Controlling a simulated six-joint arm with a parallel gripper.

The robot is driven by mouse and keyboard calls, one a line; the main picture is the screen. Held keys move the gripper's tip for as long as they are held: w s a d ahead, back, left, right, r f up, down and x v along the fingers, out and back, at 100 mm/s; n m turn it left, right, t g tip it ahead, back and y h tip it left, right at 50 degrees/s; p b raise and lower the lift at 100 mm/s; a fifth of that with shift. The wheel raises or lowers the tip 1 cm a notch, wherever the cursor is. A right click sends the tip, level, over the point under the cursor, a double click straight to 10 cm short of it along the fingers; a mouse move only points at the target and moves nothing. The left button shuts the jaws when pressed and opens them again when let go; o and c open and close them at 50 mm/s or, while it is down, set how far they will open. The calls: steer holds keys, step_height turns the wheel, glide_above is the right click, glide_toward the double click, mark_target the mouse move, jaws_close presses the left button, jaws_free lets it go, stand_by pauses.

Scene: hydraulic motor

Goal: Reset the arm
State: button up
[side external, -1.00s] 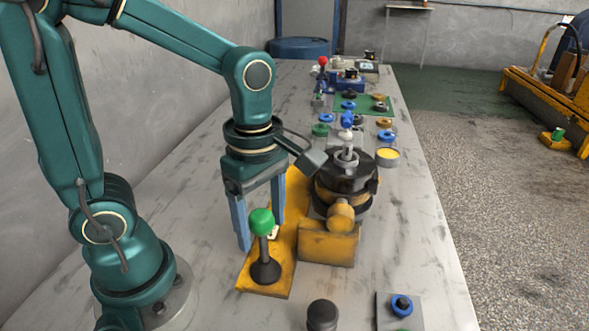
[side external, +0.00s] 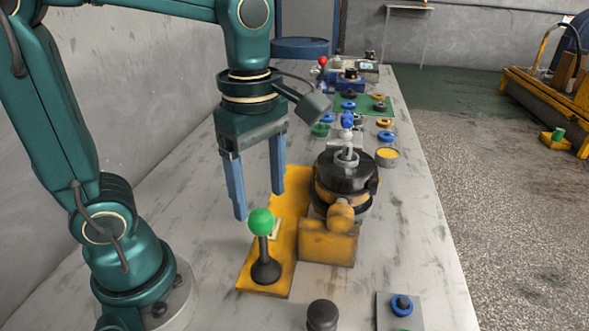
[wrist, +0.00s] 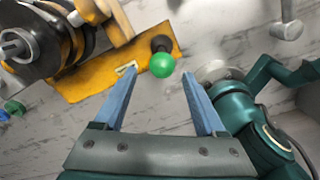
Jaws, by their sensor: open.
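My gripper (side external: 258,204) is open and empty, its two blue fingers hanging above the table near the yellow base plate (side external: 287,225). A lever with a green ball knob (side external: 261,222) stands upright on the near end of that plate, a little below the fingertips in the picture. In the wrist view, the green knob (wrist: 162,65) shows beyond and between the fingertips (wrist: 158,78), apart from them. The hydraulic motor (side external: 341,185), black and yellow with a shaft on top, stands on the yellow mount right of my gripper; it also shows at upper left in the wrist view (wrist: 30,45).
Several blue, black and orange rings lie on and around a green mat (side external: 365,106) farther back. A black knob (side external: 322,314) and a grey plate with a blue ring (side external: 402,303) are at the front. The table's right side is mostly clear.

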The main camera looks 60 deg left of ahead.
mark_target(258, 217)
steer(key=f, duration=0.6)
steer(key=shift+s+d, duration=0.35)
steer(key=shift+s, duration=0.05)
steer(key=shift+s+d, duration=0.2)
steer(key=shift+w+a+r, duration=0.1)
steer(key=shift+a, duration=0.05)
